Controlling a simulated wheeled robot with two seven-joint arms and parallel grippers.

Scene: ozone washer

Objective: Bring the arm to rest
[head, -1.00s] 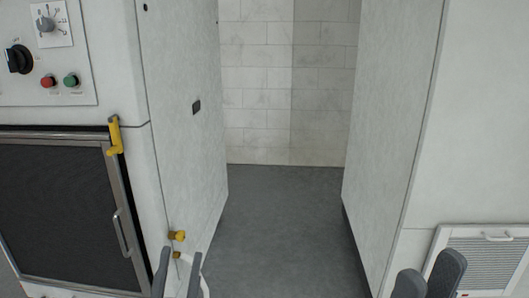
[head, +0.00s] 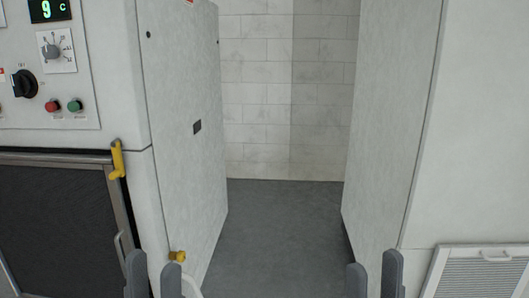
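My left gripper (head: 154,272) shows its two grey fingertips at the bottom edge of the head view, left of the middle. Its fingers are apart, with nothing seen between them. It overlaps the lower right corner of the washer cabinet in the picture. My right gripper (head: 374,278) shows two grey fingertips at the bottom edge, right of the middle. They are also apart, with nothing seen between them. Both arms are hidden below the picture.
A white washer cabinet (head: 180,140) stands left, with a dark door (head: 50,230), yellow latch (head: 117,160), yellow valve (head: 178,256) and knobs. Another white cabinet (head: 385,130) with a louvred panel (head: 485,270) stands right. Grey floor (head: 280,230) between them is clear up to a tiled wall.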

